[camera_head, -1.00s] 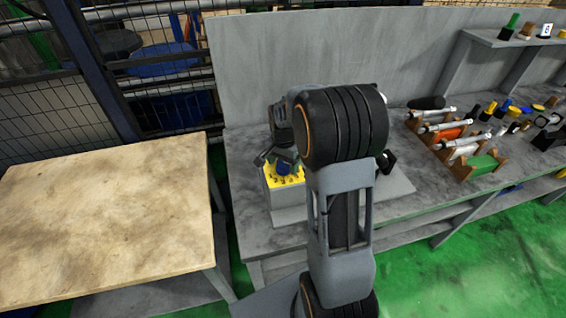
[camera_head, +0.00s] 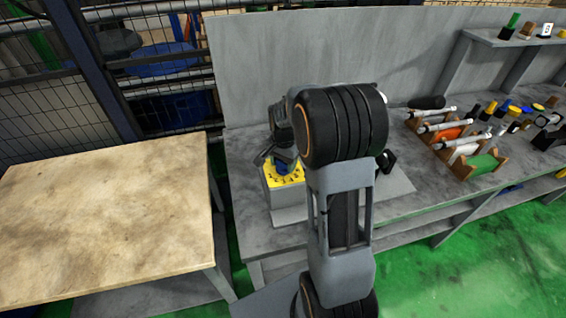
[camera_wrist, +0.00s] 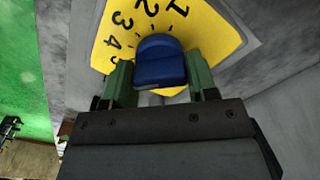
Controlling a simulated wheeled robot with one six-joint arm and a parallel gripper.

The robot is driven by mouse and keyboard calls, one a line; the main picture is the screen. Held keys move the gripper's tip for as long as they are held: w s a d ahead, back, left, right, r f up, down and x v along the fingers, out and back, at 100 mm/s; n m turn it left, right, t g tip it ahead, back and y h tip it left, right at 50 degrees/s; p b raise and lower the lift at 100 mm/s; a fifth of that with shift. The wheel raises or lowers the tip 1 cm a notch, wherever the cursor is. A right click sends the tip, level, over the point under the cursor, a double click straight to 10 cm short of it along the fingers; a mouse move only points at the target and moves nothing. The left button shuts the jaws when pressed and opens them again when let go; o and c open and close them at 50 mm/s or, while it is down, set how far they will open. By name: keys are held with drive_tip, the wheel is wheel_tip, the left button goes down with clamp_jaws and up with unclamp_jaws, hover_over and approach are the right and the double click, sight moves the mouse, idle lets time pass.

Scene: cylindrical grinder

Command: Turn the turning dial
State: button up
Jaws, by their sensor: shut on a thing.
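The turning dial is a blue knob (camera_wrist: 159,62) on a yellow plate (camera_wrist: 215,35) with black numbers and tick marks. In the wrist view the knob sits between the two green fingers of my gripper (camera_wrist: 160,78), one on each side, and the gripper is shut on it. In the head view the yellow plate (camera_head: 284,178) tops a small grey block on the bench. My gripper (camera_head: 283,160) reaches down onto it from above and hides most of the knob. Part of the number ring is hidden by the gripper in the wrist view.
The grey bench (camera_head: 245,165) runs along a grey back panel (camera_head: 235,60). Racks with several shafts (camera_head: 470,150) and small parts stand at the right. A bare wooden table (camera_head: 100,220) is at the left.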

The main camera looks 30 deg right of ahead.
drive_tip(key=shift+m+b, duration=0.4)
drive_tip(key=shift+m, duration=2.3)
drive_tip(key=o, duration=0.9)
wheel_tip(320, 180, up, 14)
drive_tip(key=shift+f, duration=0.1)
